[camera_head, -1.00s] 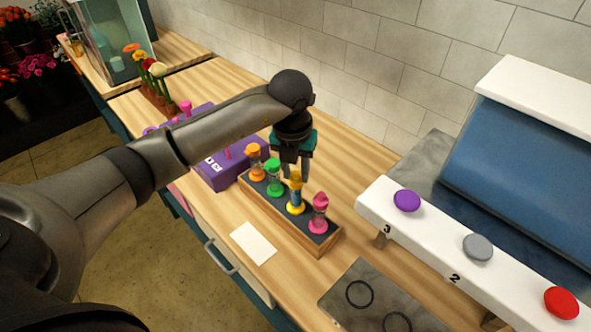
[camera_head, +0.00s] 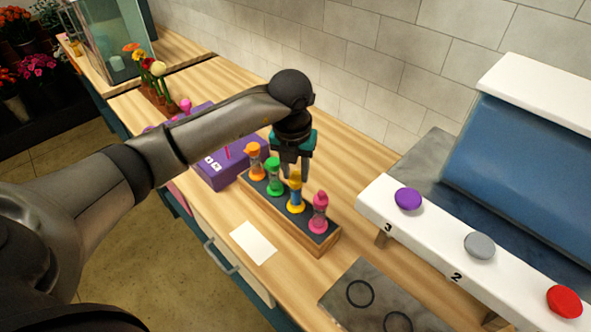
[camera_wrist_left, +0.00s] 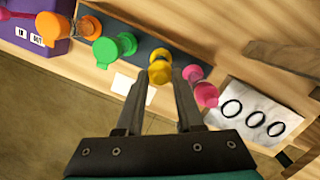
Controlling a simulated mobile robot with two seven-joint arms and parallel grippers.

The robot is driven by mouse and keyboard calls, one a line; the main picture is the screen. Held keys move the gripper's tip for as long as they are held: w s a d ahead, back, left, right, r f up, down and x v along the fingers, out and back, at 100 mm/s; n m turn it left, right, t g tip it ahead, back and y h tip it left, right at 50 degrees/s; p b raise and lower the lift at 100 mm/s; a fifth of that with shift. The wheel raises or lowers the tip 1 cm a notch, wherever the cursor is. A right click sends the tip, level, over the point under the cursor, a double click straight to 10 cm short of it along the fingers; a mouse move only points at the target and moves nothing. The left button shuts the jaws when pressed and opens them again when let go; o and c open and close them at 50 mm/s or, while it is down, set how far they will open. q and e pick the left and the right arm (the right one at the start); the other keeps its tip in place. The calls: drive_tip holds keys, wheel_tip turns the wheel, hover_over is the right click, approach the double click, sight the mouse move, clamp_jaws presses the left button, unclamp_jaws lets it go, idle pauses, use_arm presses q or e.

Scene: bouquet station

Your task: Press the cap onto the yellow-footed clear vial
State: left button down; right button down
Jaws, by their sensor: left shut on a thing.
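The yellow-footed clear vial (camera_head: 296,201) stands in the dark-topped wooden rack (camera_head: 322,243), between the green and pink vials. A yellow cap (camera_head: 295,178) is at its top; whether it is fully seated cannot be told. My left gripper (camera_head: 297,172) points down over this vial and is shut on the yellow cap. In the left wrist view, the yellow cap (camera_wrist_left: 160,72) lies between the two fingertips. The fingers partly hide the vial's upper part. My right gripper is not in view.
Orange (camera_head: 255,160), green (camera_head: 274,177) and pink (camera_head: 319,213) vials share the rack, close to the fingers. A purple box (camera_head: 222,170) stands left, a white card (camera_head: 253,243) in front. A white shelf with coloured knobs (camera_head: 440,238) is at right.

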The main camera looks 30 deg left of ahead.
use_arm(q)
unclamp_jaws()
idle(0.8)
drive_tip(key=shift+r, duration=0.2)
drive_tip(key=shift+r+p, duration=2.55)
drive_tip(key=shift+r, duration=0.8)
clamp_jaws()
